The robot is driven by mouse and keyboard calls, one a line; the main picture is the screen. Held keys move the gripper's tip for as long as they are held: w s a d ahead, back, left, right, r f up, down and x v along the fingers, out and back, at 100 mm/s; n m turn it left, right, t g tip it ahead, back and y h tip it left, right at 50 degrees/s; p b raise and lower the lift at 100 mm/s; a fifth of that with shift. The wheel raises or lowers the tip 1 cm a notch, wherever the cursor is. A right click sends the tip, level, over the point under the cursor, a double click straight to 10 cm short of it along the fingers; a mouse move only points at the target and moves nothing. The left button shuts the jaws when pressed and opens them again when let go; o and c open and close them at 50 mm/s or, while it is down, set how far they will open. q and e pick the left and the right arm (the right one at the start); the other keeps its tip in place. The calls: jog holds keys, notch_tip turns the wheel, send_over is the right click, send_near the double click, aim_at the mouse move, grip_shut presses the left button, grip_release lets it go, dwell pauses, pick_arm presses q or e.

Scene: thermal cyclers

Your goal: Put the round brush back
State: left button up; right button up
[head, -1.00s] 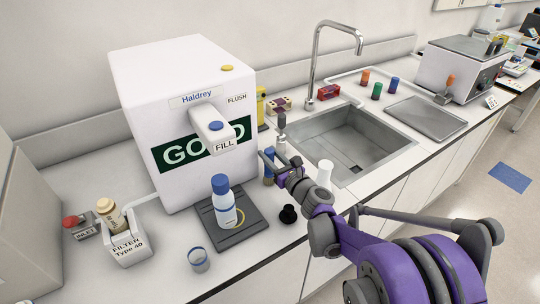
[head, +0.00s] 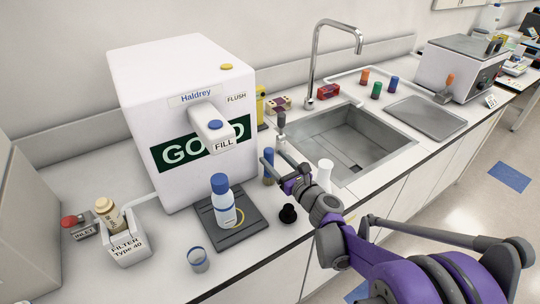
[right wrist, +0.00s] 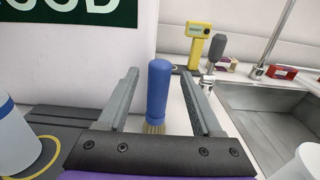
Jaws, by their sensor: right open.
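The round brush (right wrist: 158,90) has a blue handle and pale bristles. It stands upright on the bench with its bristles down, beside the white machine. It also shows in the head view (head: 268,168), partly hidden by my right gripper. My right gripper (head: 277,163) is open and low over the bench. In the right wrist view, the brush appears between the two fingers (right wrist: 160,78), with a gap on each side. How deep it sits between them is hard to tell. My left gripper is not in view.
A blue-capped bottle (head: 223,205) stands on the machine's dark tray. A yellow device (right wrist: 198,45) and a grey-handled item (right wrist: 216,48) stand behind. The sink (head: 345,140) is to the right.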

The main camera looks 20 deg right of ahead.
jog(key=s+d, duration=0.1)
jog(key=s, duration=0.7)
jog(key=shift+s, duration=0.4)
